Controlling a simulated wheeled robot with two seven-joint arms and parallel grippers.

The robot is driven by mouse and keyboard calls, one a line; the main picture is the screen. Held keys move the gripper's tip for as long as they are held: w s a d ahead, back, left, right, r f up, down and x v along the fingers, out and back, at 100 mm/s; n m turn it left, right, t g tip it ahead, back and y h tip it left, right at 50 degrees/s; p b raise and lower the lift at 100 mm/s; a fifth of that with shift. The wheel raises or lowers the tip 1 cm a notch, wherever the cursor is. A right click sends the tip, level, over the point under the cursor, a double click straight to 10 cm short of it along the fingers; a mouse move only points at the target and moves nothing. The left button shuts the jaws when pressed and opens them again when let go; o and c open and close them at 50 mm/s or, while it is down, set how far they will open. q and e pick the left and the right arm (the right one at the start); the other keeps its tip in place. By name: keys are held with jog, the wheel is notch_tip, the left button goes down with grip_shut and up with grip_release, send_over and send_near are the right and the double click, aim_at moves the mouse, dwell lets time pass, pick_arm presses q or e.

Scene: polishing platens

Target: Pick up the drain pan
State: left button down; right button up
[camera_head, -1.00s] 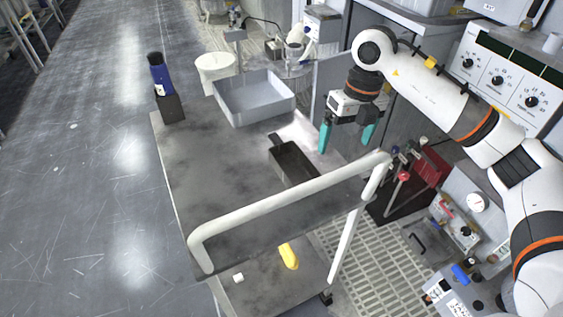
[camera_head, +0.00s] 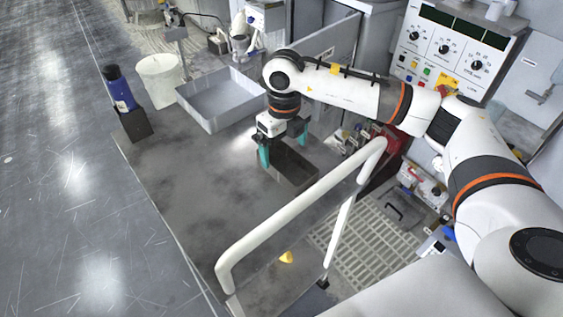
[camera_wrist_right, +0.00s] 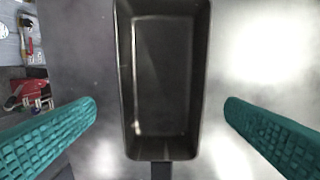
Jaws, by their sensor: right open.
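The drain pan appears to be the dark rectangular pan (camera_head: 293,168) with a short handle, lying on the cart top. In the right wrist view the pan (camera_wrist_right: 165,75) is seen from above, empty, with its handle at the bottom edge of the picture. My right gripper (camera_head: 284,150) is open above the pan with its teal fingers pointing down. In the wrist view its fingers (camera_wrist_right: 162,108) show on either side of the pan, clear of its walls. In the head view the gripper partly hides the pan. My left gripper is not in view.
A large grey tray (camera_head: 222,122) stands on the cart behind the pan. A blue bottle (camera_head: 118,88) in a dark holder is at the cart's left corner. The white cart handle (camera_head: 290,215) rises in front of the pan. A white bucket (camera_head: 160,82) and a control panel (camera_head: 450,45) stand beyond.

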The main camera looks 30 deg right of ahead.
aim_at(282, 168)
notch_tip(282, 168, down, 5)
jog(key=shift+w+a+r+p, duration=0.1)
jog(key=shift+w+a+p, duration=0.05)
jog(key=shift+p, duration=0.2)
jog(key=c, duration=1.1)
jog(key=shift+c, duration=0.2)
